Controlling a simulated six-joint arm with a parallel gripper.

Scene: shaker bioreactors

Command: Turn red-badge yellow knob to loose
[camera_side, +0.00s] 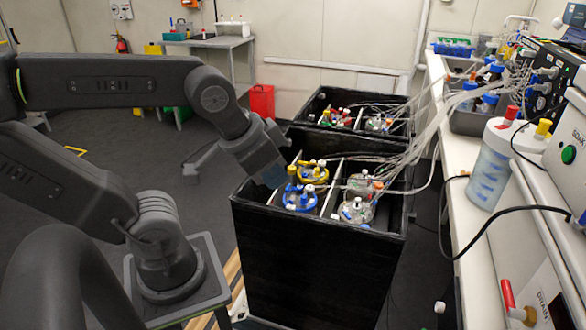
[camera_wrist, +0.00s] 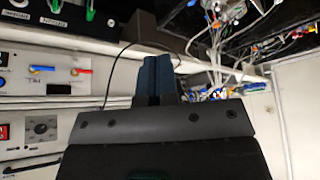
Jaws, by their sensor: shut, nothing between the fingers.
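A yellow ring-shaped lid (camera_side: 311,171) sits on a vessel in the near black box, with small red, blue and white caps close around it. I cannot make out a red badge on it, nor tell whether it is the named knob. My gripper (camera_side: 273,178) hangs at the near box's left rim, left of the yellow and blue lids. In the wrist view its two blue fingers (camera_wrist: 153,73) are together and empty.
The near black box (camera_side: 310,270) has inner dividers and holds several vessels, including a blue-lidded one (camera_side: 299,197). Tubes (camera_side: 425,125) run from it to the right bench. A second black box (camera_side: 305,105) stands behind. The floor to the left is mostly clear.

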